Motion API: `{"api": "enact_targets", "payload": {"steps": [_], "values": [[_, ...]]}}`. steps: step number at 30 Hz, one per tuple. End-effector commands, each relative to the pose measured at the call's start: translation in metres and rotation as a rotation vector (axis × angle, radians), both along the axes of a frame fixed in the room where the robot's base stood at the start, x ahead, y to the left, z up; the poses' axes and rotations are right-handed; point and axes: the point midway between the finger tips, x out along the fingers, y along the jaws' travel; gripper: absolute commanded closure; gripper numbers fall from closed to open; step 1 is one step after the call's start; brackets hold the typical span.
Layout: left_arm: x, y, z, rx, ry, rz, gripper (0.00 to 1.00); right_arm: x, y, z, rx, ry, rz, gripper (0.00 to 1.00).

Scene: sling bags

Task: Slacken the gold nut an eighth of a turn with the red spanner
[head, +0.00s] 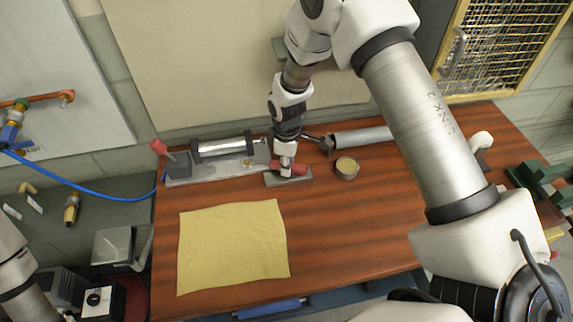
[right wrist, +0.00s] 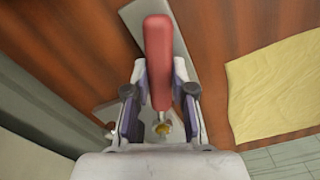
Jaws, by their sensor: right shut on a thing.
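The red spanner's handle shows at my right gripper in the head view (head: 298,168) and points up the picture in the right wrist view (right wrist: 158,55). My right gripper (head: 287,171) is shut on this handle, with its fingers on either side in the right wrist view (right wrist: 160,105). A small gold nut (right wrist: 163,128) shows at the lower end of the spanner between the fingers. In the head view a small gold spot, likely this nut (head: 247,162), is on the grey fixture plate. I cannot tell whether the spanner's jaw is around it. My left gripper is out of view.
The grey fixture (head: 205,175) carries a silver cylinder (head: 225,147) and a red-knobbed lever (head: 158,147). A grey slab (head: 276,181) lies under the gripper. A round tin (head: 346,168) stands to the right. A yellow cloth (head: 232,245) lies in front; the table's right front is clear.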

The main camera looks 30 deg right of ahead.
Motion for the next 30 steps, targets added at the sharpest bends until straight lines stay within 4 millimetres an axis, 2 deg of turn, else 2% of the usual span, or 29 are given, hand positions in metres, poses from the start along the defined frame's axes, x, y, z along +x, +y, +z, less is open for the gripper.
{"api": "enact_targets", "payload": {"steps": [5,19,30], "values": [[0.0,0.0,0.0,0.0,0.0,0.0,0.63,0.002,-0.001,0.0,0.0,-0.003,0.009,1.0],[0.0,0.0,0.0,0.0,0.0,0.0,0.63,0.021,-0.013,0.001,0.0,-0.005,0.198,1.0],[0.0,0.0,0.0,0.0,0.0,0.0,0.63,0.022,-0.014,0.0,0.0,-0.003,0.213,1.0]]}}
